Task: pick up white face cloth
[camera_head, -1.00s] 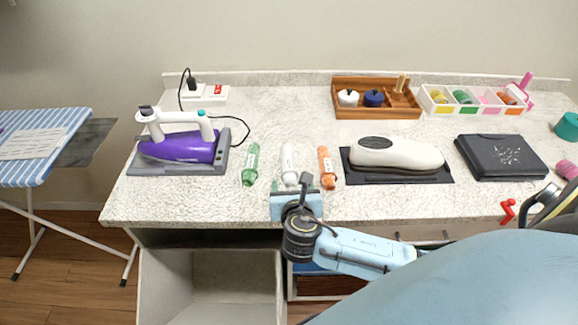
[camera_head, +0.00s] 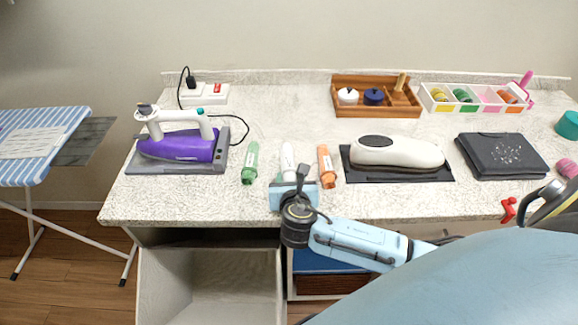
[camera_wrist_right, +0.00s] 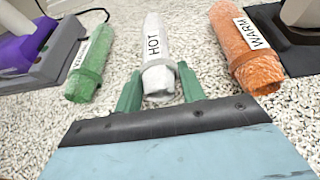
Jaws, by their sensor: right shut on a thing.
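The white face cloth (camera_head: 288,157) is a rolled cylinder between the green and orange rolls on the counter. In the right wrist view it (camera_wrist_right: 153,47) carries a HOT label. My right gripper (camera_head: 288,178) reaches over the counter's front edge. Its green fingers (camera_wrist_right: 159,85) are shut on the near end of the white roll, one on each side. I cannot tell whether the roll is off the counter. My left gripper is not in view.
The green roll (camera_head: 250,163) lies left and the orange roll (camera_head: 327,166), labelled WARM, lies right, both close by. A purple iron (camera_head: 178,147) stands farther left. A white device on a black mat (camera_head: 350,174) is right. Open counter (camera_head: 275,103) lies behind.

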